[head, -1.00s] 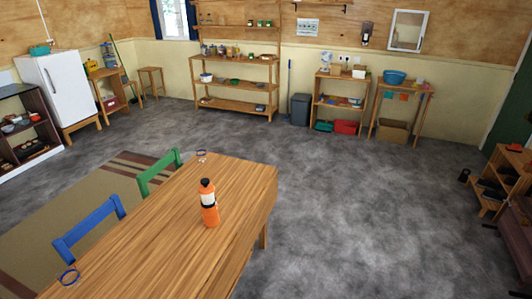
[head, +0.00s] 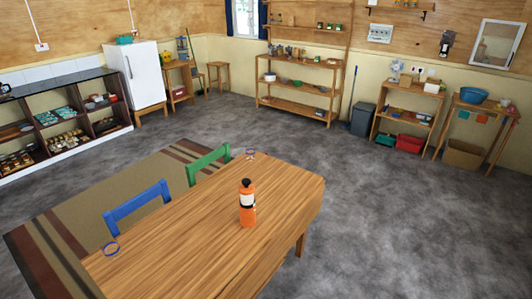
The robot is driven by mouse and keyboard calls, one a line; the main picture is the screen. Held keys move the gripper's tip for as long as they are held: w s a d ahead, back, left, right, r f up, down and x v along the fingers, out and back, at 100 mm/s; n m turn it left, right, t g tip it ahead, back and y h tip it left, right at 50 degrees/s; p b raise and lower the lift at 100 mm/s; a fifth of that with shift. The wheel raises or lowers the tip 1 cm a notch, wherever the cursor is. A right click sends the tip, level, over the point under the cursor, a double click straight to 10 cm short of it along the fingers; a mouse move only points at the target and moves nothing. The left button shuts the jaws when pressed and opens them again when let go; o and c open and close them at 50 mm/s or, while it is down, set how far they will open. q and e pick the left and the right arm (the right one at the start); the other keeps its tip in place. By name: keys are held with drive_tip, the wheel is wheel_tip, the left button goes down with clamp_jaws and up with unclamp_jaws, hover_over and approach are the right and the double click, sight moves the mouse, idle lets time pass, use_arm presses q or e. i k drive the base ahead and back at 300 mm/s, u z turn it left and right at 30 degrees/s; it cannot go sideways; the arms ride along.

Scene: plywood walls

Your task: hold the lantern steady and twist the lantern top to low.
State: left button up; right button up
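The orange lantern (head: 247,206) stands upright on the wooden table (head: 185,250), near the table's right part. It has a black top (head: 246,185) and a pale band around its middle. The setting of the top is too small to read. Neither of my grippers is in the head view, and nothing touches the lantern.
A blue chair (head: 137,204) and a green chair (head: 208,163) stand at the table's far side. Open grey floor (head: 400,220) lies right of the table. Shelves and a white fridge (head: 137,74) line the walls.

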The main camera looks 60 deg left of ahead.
sight(248, 202)
drive_tip(key=i, duration=1.95)
